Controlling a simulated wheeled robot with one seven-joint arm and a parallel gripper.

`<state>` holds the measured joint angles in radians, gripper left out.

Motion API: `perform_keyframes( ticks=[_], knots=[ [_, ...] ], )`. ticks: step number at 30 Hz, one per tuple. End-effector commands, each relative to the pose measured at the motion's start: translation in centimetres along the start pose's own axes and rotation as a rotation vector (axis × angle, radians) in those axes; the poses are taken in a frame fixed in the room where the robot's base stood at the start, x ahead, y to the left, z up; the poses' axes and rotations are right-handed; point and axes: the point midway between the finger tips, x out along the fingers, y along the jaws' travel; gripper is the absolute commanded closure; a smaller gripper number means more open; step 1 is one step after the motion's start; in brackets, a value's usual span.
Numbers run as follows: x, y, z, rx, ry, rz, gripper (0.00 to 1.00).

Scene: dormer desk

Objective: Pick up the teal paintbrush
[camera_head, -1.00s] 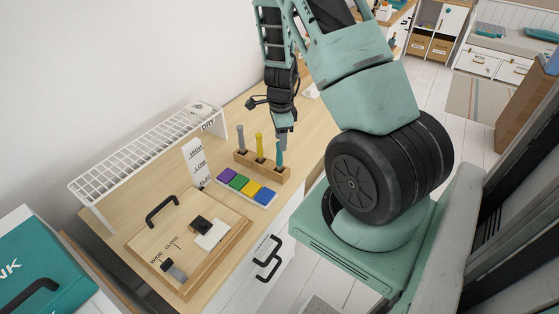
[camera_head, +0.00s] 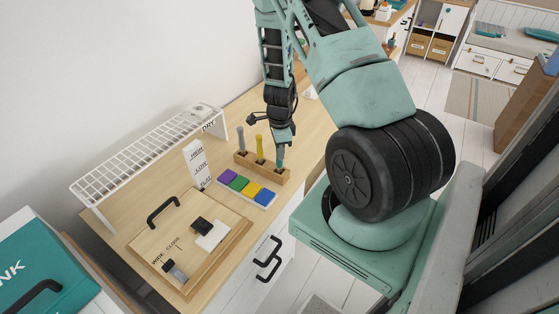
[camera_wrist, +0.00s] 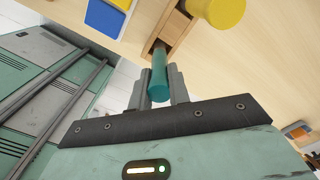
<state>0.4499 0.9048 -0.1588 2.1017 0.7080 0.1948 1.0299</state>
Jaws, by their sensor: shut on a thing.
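The teal paintbrush (camera_head: 280,163) stands upright in the right end slot of the wooden holder (camera_head: 247,160). My gripper (camera_head: 282,147) is above that slot, pointing down, with its fingers around the upper part of the brush. In the wrist view the teal handle (camera_wrist: 159,75) lies between the two fingers of my gripper (camera_wrist: 158,92), which are shut on it. The lower end of the brush is still in the holder's square slot (camera_wrist: 170,38).
A yellow brush (camera_head: 260,148) and a grey brush (camera_head: 240,139) stand in the same holder, left of the teal one. A paint strip (camera_head: 247,189) lies in front. A white wire rack (camera_head: 145,150) and a wooden board (camera_head: 185,262) are at the left.

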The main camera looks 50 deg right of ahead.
Motion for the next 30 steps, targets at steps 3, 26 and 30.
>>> perform_keyframes(
  ticks=[3,26,30],
  knots=[
    [-0.1,0.0,0.0,0.0,0.0,-0.001,1.0],
    [-10.0,0.1,0.0,0.001,0.001,0.0,1.0],
    [-10.0,0.1,0.0,0.0,0.0,0.001,1.0]
  ],
)
